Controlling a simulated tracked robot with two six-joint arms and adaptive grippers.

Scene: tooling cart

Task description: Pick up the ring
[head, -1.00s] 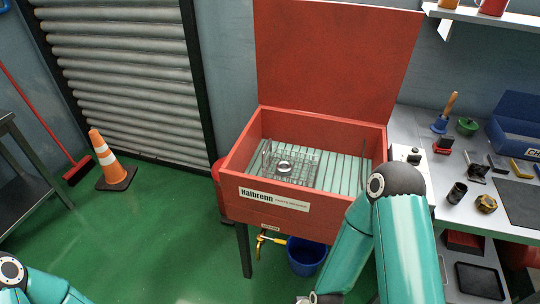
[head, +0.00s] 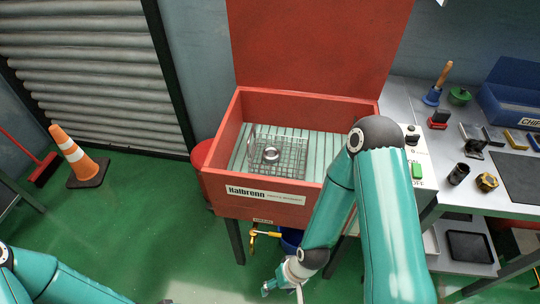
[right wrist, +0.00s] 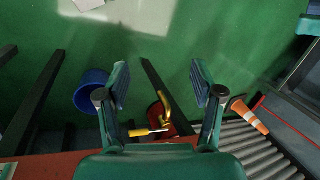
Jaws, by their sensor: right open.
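The ring (head: 271,154) is a small silver metal ring in the wire basket (head: 292,160), inside the open red parts washer (head: 215,150). My right gripper (head: 268,288) hangs low in front of the washer, below its front wall and well away from the ring. In the right wrist view my right gripper (right wrist: 160,85) has its two fingers wide apart with nothing between them; the ring does not show there. My left arm enters at the lower left, and its gripper is outside the picture.
The washer's raised lid (head: 315,45) stands behind it. A yellow-handled tap (head: 265,234) and a blue bucket (right wrist: 92,90) are beneath. A workbench (head: 405,95) with tools stands at right. An orange cone (head: 75,155) is on the green floor at left.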

